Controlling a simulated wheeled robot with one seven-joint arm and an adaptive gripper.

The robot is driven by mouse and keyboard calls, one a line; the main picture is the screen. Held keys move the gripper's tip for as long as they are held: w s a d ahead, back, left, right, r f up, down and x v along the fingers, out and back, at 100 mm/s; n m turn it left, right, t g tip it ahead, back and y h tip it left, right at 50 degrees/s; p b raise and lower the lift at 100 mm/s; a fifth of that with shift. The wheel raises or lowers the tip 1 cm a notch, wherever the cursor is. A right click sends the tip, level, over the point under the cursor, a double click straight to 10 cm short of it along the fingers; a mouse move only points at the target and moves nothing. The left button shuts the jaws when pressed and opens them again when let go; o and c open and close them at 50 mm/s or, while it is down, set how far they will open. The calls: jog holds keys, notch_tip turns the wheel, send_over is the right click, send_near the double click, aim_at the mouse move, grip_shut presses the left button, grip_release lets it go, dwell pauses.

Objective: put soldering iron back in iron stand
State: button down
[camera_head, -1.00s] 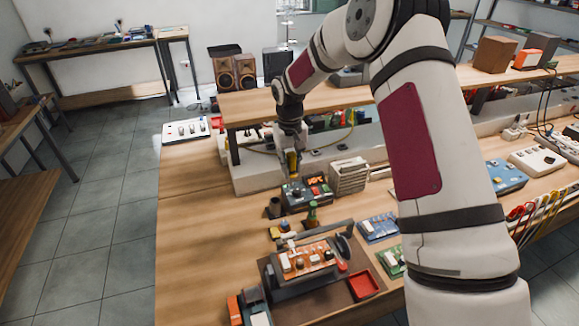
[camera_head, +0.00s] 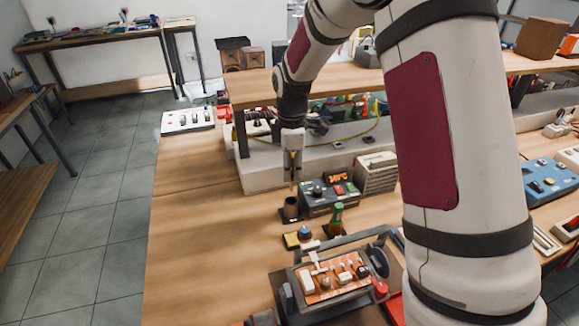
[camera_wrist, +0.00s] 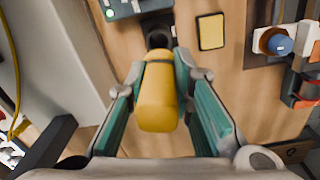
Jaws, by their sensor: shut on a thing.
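My gripper (camera_head: 292,157) hangs above the bench and is shut on the soldering iron. In the wrist view the iron's thick yellow handle (camera_wrist: 158,98) sits between the two green-padded fingers of the gripper (camera_wrist: 160,108). In the head view the iron (camera_head: 293,182) points down, with its thin end just above or at the iron stand (camera_head: 291,207), a small dark cup on a base. In the wrist view the stand's dark mouth (camera_wrist: 157,38) shows just beyond the handle. The iron's tip is hidden there, so I cannot tell whether it is inside the cup.
The soldering station (camera_head: 335,190) with a lit display stands right beside the stand. A yellow sponge (camera_wrist: 211,31), a green bottle (camera_head: 336,220) and a board holder with an orange board (camera_head: 335,278) are nearby. A raised wooden shelf (camera_head: 250,85) is behind. Bare bench lies left.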

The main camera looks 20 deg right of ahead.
aim_at(291, 190)
jog(key=shift+w+f+n+b, duration=0.2)
jog(key=shift+f+n+b, duration=0.35)
jog(key=shift+f+n, duration=0.55)
jog(key=shift+f+b, duration=1.25)
jog(key=shift+f, duration=1.85)
jog(key=c, duration=0.8)
grip_release()
jog(key=shift+o, duration=0.2)
jog(key=shift+r, duration=0.1)
jog(key=shift+r+p, duration=1.55)
jog(key=shift+r, duration=1.85)
